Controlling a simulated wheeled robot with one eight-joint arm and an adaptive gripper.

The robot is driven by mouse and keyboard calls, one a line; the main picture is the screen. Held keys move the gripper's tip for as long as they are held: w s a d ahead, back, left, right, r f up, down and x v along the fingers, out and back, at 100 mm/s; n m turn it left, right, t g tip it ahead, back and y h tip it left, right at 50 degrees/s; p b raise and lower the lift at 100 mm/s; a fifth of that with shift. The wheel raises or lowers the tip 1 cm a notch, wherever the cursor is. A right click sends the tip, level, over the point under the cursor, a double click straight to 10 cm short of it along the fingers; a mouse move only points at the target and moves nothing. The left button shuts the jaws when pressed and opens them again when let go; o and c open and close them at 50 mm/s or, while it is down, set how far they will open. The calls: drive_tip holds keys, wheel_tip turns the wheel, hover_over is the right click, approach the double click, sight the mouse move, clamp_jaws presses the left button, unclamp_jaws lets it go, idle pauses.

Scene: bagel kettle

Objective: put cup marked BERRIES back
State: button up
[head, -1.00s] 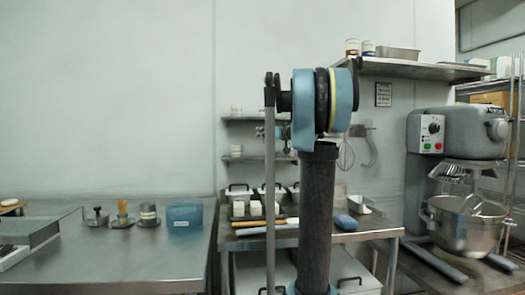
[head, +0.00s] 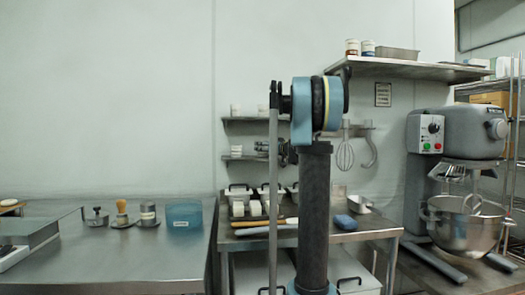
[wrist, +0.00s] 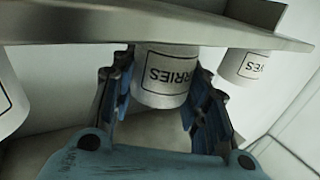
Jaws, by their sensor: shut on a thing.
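The white cup (wrist: 166,62) with a boxed label ending in RRIES is between the fingers of my gripper (wrist: 160,98) in the wrist view. The fingers are shut on its sides. The picture is inverted, so the label reads upside down. The cup's base end is at the edge of a metal shelf (wrist: 150,28); I cannot tell whether it touches the shelf. In the head view my gripper (head: 286,152) is small and dark near the right part of the lower wall shelf (head: 255,159), partly hidden by my arm. The held cup is not clear there.
Another labelled white cup (wrist: 245,66) stands to the right in the wrist view, and part of one (wrist: 8,95) shows at the left edge. An upper wall shelf (head: 258,119) is above. A whisk (head: 345,154) hangs right of my arm. A mixer (head: 455,135) stands at right.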

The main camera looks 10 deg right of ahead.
drive_tip(key=o, duration=1)
drive_tip(key=v, duration=1.2)
